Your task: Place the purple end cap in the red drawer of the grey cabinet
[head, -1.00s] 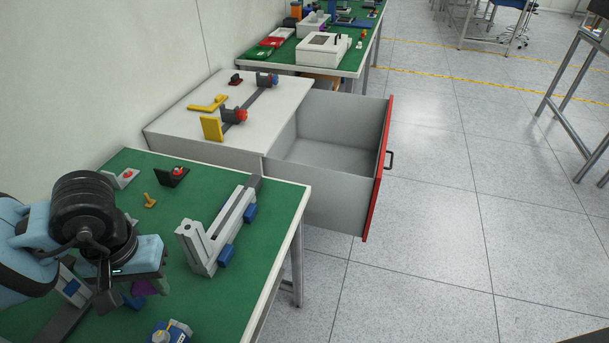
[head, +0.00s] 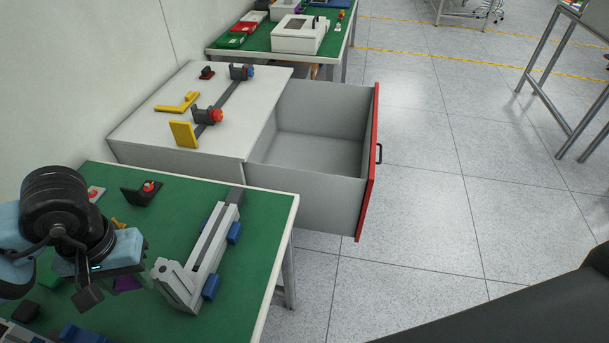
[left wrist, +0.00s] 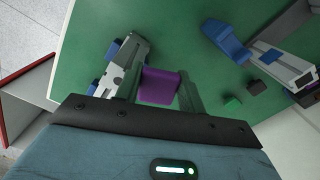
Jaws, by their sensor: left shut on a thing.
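The purple end cap (head: 127,283) is held between the fingers of my left gripper (head: 108,288), over the green table at lower left in the head view. In the left wrist view the end cap (left wrist: 160,84) sits squarely between the two fingers. The grey cabinet (head: 190,169) stands beyond the table. Its drawer, with a red front (head: 369,165), is pulled out to the right and looks empty inside. The drawer is well to the right of and beyond my left gripper. My right gripper is not in view.
A grey rail fixture with blue parts (head: 203,260) lies on the green table (head: 255,265) between my left gripper and the drawer. Yellow brackets and a dark bar (head: 235,99) are on the cabinet top. Open floor lies right of the drawer.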

